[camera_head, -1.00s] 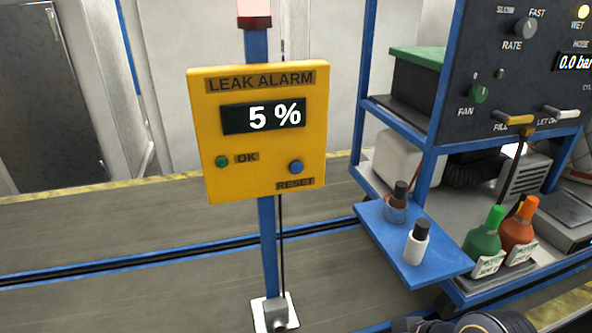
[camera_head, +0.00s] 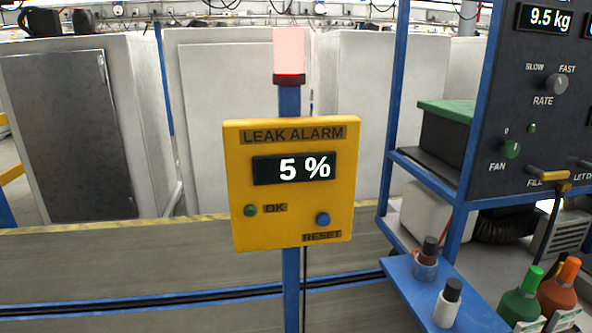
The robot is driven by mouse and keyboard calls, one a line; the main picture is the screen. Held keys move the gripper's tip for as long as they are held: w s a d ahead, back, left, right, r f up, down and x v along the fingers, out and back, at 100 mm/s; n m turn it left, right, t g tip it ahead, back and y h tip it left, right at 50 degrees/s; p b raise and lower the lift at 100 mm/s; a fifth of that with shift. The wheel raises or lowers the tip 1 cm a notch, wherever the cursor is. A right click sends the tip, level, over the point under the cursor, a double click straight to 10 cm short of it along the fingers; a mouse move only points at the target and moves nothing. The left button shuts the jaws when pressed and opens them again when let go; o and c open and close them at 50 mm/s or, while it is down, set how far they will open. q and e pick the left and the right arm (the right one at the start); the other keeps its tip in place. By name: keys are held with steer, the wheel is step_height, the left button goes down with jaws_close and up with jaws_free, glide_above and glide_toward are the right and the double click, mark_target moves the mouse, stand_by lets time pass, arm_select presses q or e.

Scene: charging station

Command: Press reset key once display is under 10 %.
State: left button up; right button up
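The yellow leak alarm box (camera_head: 240,200) hangs on a blue post in the middle of the head view. Its display (camera_head: 291,168) reads 5 %. The blue reset key (camera_head: 323,219) is at the box's lower right, above the RESET label. A green OK light or button (camera_head: 250,210) is at its lower left. A pale red lamp (camera_head: 289,55) tops the post and looks lit. Neither of my grippers is in view.
To the right stands a blue-framed rack with a dark control panel (camera_head: 500,115) and a blue side shelf (camera_head: 412,292) holding small bottles. Green and orange bottles (camera_head: 522,298) stand at lower right. The floor before the post looks clear.

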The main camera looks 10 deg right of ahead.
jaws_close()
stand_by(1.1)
